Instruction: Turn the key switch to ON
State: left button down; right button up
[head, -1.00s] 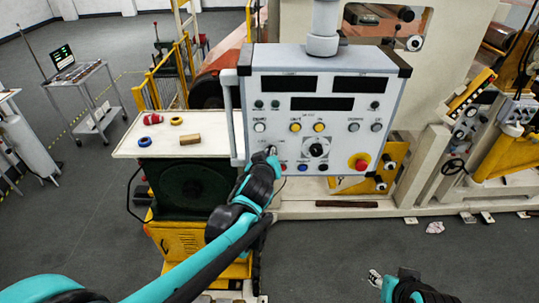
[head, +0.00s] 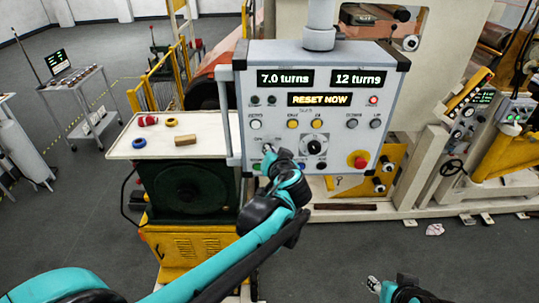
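The grey control panel (head: 341,140) hangs from a post, facing me. Its displays are lit: "7.0 turns" (head: 285,78), "12 turns" (head: 357,78) and "RESET NOW" (head: 320,99). A red lamp (head: 373,100) glows at the right. My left gripper (head: 267,151) is at the panel's lower left, at or very close to its face. The gripper covers the spot in front of it, so the key switch cannot be made out, nor can its finger gap. My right gripper (head: 373,284) is low at the bottom edge, away from the panel, its fingers too small to read.
A black dial (head: 315,147) and a red emergency button (head: 359,161) on a yellow base sit to the right of my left gripper. A white-topped bench (head: 157,151) with tape rolls and a wooden block stands left of the panel.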

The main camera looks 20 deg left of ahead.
pick_arm(q)
jog(key=shift+m, duration=0.4)
dwell(0.3)
jog(key=c, duration=1.7)
grip_release()
jog(key=shift+c, duration=0.2)
jog(key=shift+w+f, duration=0.1)
jog(key=shift+w, duration=0.05)
jog(key=v, duration=1.2)
jog(key=shift+d, duration=0.15)
jog(key=shift+f, duration=0.2)
